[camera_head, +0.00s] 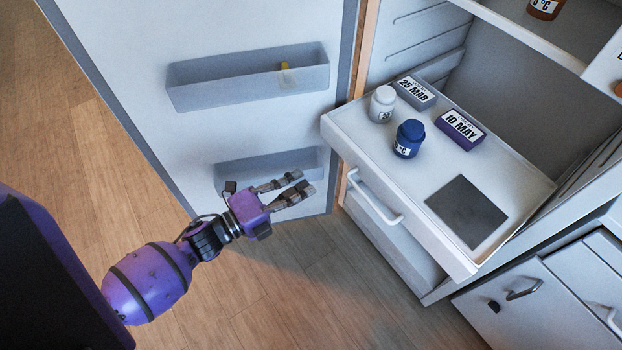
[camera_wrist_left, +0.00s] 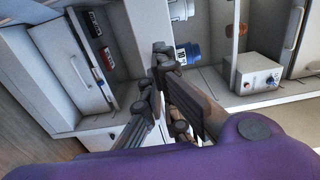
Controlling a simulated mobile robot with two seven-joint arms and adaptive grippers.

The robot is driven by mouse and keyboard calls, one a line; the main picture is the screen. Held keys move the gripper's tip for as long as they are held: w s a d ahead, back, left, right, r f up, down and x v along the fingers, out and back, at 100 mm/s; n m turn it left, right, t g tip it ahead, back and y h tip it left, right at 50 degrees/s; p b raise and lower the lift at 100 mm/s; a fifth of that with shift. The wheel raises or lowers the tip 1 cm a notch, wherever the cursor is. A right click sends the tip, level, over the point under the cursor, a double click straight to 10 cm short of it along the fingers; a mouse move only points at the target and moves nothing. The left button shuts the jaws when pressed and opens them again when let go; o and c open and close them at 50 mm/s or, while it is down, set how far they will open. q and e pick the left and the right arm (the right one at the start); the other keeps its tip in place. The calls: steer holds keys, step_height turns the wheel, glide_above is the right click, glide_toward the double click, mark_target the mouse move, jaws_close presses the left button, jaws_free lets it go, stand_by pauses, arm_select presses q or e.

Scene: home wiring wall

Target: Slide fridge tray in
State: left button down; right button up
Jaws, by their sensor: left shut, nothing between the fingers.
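The white fridge tray (camera_head: 400,170) is slid out of the open fridge, its front with a white bar handle (camera_head: 374,198) facing me. On it stand a white jar (camera_head: 382,105), a blue jar (camera_head: 408,139), a grey block marked 25 MAR (camera_head: 415,92) and a purple block marked 10 MAY (camera_head: 460,131). A dark grey square (camera_head: 467,211) lies flat near its front right. My purple left gripper (camera_head: 303,183) is shut and empty, left of the tray handle and apart from it, in front of the door's lower bin. Its dark fingers also show in the left wrist view (camera_wrist_left: 152,67). My right gripper is out of view.
The open fridge door (camera_head: 220,40) stands left of the tray, with an upper bin (camera_head: 250,80) and a lower bin (camera_head: 232,170). A shelf (camera_head: 520,30) is above the tray. White drawers (camera_head: 540,300) stand at the lower right. Wooden floor (camera_head: 290,310) is clear below.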

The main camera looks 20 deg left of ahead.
arm_select(q)
glide_toward(352, 156)
steer(key=p+x, duration=0.1)
steer(key=x, duration=0.5)
steer(key=shift+w+d, duration=0.2)
steer(key=shift+w, duration=0.1)
steer(key=shift+f, duration=0.1)
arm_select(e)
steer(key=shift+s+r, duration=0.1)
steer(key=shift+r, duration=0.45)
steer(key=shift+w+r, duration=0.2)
